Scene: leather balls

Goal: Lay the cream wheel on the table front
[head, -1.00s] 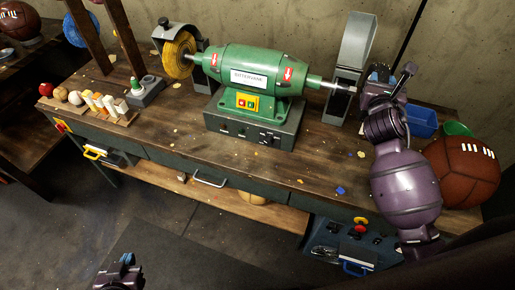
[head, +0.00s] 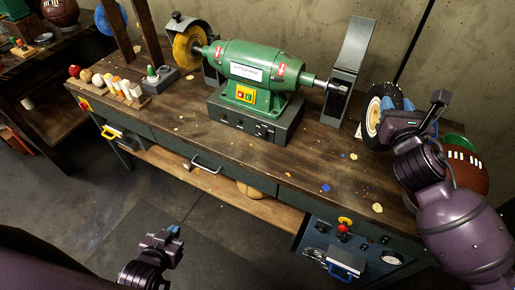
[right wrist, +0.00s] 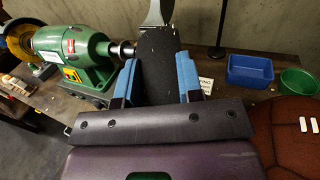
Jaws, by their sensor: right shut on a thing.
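The wheel (head: 373,116) shows a cream face and a dark rim at the right of the head view. My right gripper (head: 390,112) is shut on it and holds it upright, to the right of the grinder's bare right spindle. In the right wrist view the wheel appears as a dark edge (right wrist: 160,68) between the blue fingertips. The table front (head: 262,170) is bare wood with a few scraps. My left gripper (head: 172,238) is low in the head view, in front of the table over the floor; its jaw opening is unclear.
The green grinder (head: 250,75) stands mid-table with a yellow wheel (head: 188,48) on its left. A grey guard (head: 350,65) stands at its right. A brown leather ball (head: 468,172) lies behind my right arm. A blue bin (right wrist: 250,71) and green bowl (right wrist: 297,82) stand at the right.

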